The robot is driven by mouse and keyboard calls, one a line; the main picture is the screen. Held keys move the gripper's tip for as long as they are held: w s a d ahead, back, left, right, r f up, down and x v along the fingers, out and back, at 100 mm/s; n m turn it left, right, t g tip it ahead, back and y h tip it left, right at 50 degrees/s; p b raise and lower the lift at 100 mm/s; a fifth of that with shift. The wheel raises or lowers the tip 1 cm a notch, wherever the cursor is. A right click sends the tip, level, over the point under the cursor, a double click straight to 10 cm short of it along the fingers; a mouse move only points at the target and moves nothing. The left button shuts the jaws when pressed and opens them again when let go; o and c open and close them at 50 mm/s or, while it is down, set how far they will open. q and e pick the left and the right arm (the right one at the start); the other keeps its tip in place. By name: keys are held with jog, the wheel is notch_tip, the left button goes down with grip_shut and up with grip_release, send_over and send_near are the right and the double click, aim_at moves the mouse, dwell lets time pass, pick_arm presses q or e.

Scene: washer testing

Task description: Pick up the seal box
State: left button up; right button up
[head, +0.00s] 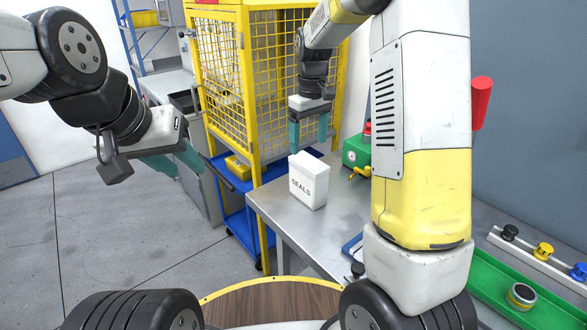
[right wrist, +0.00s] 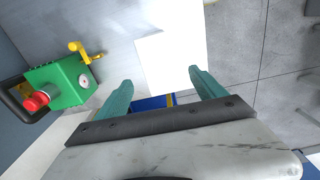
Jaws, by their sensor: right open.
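The seal box (head: 308,184) is white with "SEALS" on its front and stands upright on the metal table (head: 285,208). In the right wrist view the white box (right wrist: 171,60) lies beyond the gap between the fingertips. My right gripper (head: 309,138) is open and empty, pointing down above and just behind the box; no contact shows. It also shows in the right wrist view (right wrist: 157,84), with its teal fingers wide apart. My left gripper (head: 190,160) is off to the left over the floor, away from the table; its finger gap is not clear.
A green box (head: 356,152) with a red button and yellow handle stands on the table, right of the seal box. A yellow mesh cage (head: 222,75) rises behind the table at left. A blue cart (head: 238,215) with a yellow item stands beside it. A green tray (head: 490,285) is at right.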

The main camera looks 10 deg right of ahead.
aim_at(309, 161)
jog(key=shift+w+a+f, duration=0.2)
jog(key=shift+w+f, duration=0.1)
jog(key=shift+f, duration=0.4)
jog(key=f, duration=0.7)
jog(key=shift+s+d, duration=0.15)
jog(key=shift+d, duration=0.2)
jog(key=shift+c, duration=0.2)
grip_shut()
